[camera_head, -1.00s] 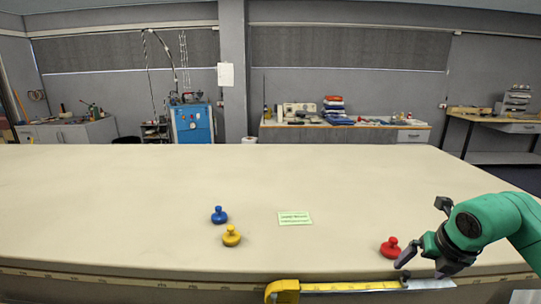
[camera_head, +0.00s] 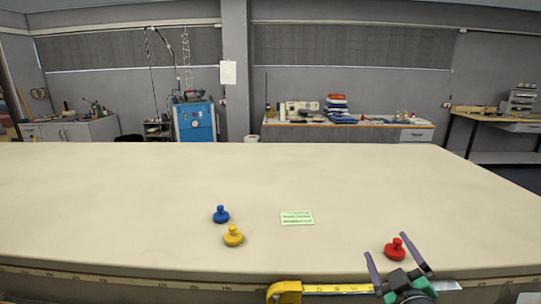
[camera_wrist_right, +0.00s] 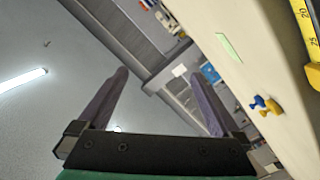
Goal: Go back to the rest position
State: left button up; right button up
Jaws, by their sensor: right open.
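My right gripper (camera_head: 388,258) is at the front edge of the table, at the lower right of the head view. Its two fingers are spread apart and point up and away, with nothing between them that I can see held. A red knobbed weight (camera_head: 395,250) stands on the table by the fingers; I cannot tell whether they touch it. In the right wrist view, the open fingers (camera_wrist_right: 160,95) point toward the ceiling and far wall, with empty space between them. My left gripper is in neither view.
A blue weight (camera_head: 221,215), a yellow weight (camera_head: 233,237) and a green card (camera_head: 297,218) lie on the cloth table (camera_head: 120,190). A yellow tape measure (camera_head: 285,292) lies along the front edge. The far part of the table is clear.

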jog(key=s+d+f+m+g, duration=0.1)
jog(key=s+f+m+g, duration=0.1)
jog(key=s+f+g, duration=0.45)
jog(key=s+f+m+g, duration=0.2)
jog(key=s+f, duration=0.1)
jog(key=f, duration=0.7)
jog(key=s+a+f+m+g+y, duration=0.1)
jog(key=s+a+f+g+y, duration=0.25)
jog(key=s+f+g, duration=0.55)
jog(key=s+f+t+h, duration=0.1)
jog(key=s+f, duration=0.1)
jog(key=f, duration=1)
jog(key=s+f+t, duration=0.1)
jog(key=s+f, duration=0.2)
jog(key=f, duration=0.8)
jog(key=s+d+f, duration=0.2)
jog(key=s+f, duration=1.1)
jog(key=s, duration=0.2)
jog(key=shift+s+d+f+g, duration=0.15)
jog(key=shift+s+d+g, duration=0.05)
jog(key=shift+s+g, duration=0.2)
